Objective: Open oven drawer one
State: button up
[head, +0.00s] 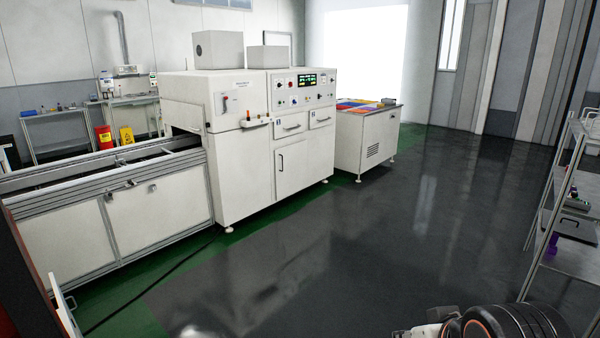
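The white oven cabinet (245,165) stands at the middle left of the head view, on the conveyor line. Under its control panel (303,85) are two small drawer fronts side by side, the left drawer (289,134) and the right drawer (321,125). Each has a dark bar handle and a small label too small to read, so I cannot tell which is drawer one. Both drawers look shut, flush with the cabinet. A shut door with an upright handle sits below the left drawer. My gripper is not in view; only part of my arm shows at the bottom right.
A conveyor (110,205) runs left from the oven. A white cabinet (368,137) with colored trays on top stands beyond its right side. A metal shelf rack (545,215) stands at the right edge. The dark floor (400,220) between is clear.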

aim_at(288, 125)
jog(key=i, duration=2.2)
jog(key=i+u, duration=0.1)
jog(key=i, duration=0.95)
jog(key=i+l, duration=0.2)
jog(key=i, duration=0.9)
jog(key=i+l, duration=0.1)
jog(key=i, duration=1)
jog(key=i+u, duration=0.25)
jog(key=i, duration=0.15)
